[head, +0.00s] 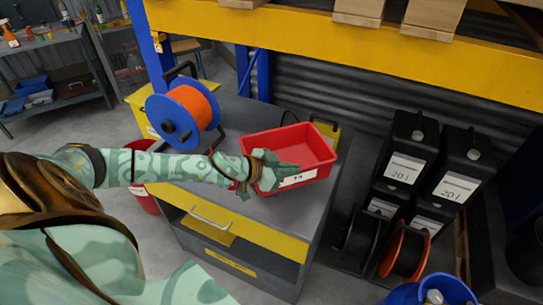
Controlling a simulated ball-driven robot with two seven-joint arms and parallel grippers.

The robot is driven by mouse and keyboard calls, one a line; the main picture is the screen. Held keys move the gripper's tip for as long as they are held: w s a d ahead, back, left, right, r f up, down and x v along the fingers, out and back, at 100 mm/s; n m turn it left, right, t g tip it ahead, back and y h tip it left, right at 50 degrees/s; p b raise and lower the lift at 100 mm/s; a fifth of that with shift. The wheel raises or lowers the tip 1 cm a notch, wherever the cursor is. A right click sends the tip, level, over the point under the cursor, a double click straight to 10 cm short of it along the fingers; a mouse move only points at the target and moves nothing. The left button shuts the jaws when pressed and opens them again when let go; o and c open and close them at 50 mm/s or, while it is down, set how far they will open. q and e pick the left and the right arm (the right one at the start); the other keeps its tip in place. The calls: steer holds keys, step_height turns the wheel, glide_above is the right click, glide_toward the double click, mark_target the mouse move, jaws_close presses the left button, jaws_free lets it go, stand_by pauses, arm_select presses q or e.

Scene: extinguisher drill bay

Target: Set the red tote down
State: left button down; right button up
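The red tote (318,148) is an open, empty-looking box with a white label on its near wall. It is over the grey top of the drawer cabinet (237,112). I cannot tell whether its base touches that top. My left gripper (268,172) is at the tote's near left corner. Its fingers appear to straddle the wall there and look shut on it. The gripper hides that corner and part of the near wall. My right gripper is not in view.
A blue reel with orange cord (190,112) stands left of the tote. A yellow shelf beam (350,48) crosses above and behind. Black 20 l canisters (408,155) stand to the right. A red bin (143,200) is left of the cabinet. Bare cabinet top lies in front of the tote.

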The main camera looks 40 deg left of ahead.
arm_select(q)
step_height(320, 180, down, 10)
steer(key=b, duration=0.4)
steer(key=shift+r, duration=0.2)
steer(key=shift+f, duration=0.1)
steer(key=c, duration=1.6)
jaws_free()
steer(key=shift+c, duration=0.2)
